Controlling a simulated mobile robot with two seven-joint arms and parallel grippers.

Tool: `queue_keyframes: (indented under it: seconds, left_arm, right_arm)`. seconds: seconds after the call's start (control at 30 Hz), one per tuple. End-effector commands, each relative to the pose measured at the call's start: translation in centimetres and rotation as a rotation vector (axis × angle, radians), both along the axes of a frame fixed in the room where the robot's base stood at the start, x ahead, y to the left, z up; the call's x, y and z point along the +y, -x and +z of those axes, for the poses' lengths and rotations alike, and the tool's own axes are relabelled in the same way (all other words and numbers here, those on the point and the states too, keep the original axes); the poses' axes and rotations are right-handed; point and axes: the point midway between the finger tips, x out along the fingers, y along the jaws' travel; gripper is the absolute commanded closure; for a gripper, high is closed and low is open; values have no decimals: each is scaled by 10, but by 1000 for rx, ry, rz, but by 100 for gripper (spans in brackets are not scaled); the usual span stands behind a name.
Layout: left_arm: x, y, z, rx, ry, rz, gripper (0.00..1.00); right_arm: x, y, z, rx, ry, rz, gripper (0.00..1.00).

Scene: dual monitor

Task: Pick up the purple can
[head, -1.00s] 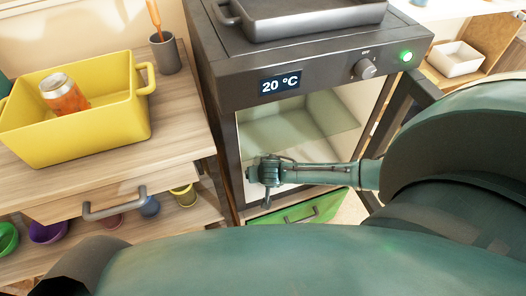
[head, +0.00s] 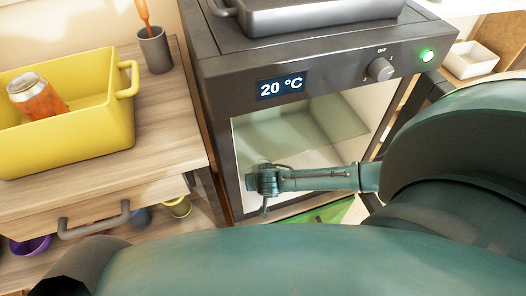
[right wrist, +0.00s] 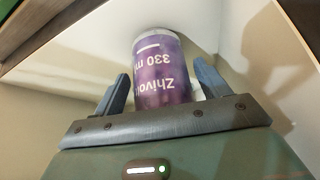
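The purple can (right wrist: 162,70) with white lettering shows in the right wrist view, against a pale surface. My right gripper (right wrist: 164,87) is open, with one finger on each side of the can. Small gaps seem to show between the fingers and the can. In the head view my right arm reaches in from the right, its end (head: 265,180) in front of the oven; the can is not visible there. My left gripper is not in view.
The oven (head: 219,120) reads 20 °C and has a grey tray (head: 320,18) on top. At left, a wooden counter (head: 165,140) holds a yellow bin (head: 85,140) with an orange can (head: 38,98) and a grey cup (head: 155,50). Bowls sit below.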

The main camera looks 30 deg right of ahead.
Motion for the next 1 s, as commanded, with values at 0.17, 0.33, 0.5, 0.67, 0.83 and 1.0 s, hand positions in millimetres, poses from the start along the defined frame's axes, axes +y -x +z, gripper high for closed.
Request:
queue_keyframes:
  seconds: [0.17,0.33,0.5,0.67,0.83,1.0]
  left_arm:
    - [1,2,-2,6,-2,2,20]
    - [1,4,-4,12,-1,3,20]
    - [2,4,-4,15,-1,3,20]
    - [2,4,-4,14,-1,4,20]
    - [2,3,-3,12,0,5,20]
    - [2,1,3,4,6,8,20]
  right_arm:
    - [0,0,0,0,0,0,40]
    - [0,0,0,0,0,0,54]
    - [0,0,0,0,0,0,68]
    - [0,-1,1,-2,1,0,75]
    - [0,-1,1,-2,1,0,75]
    - [-2,-3,6,-2,0,1,75]
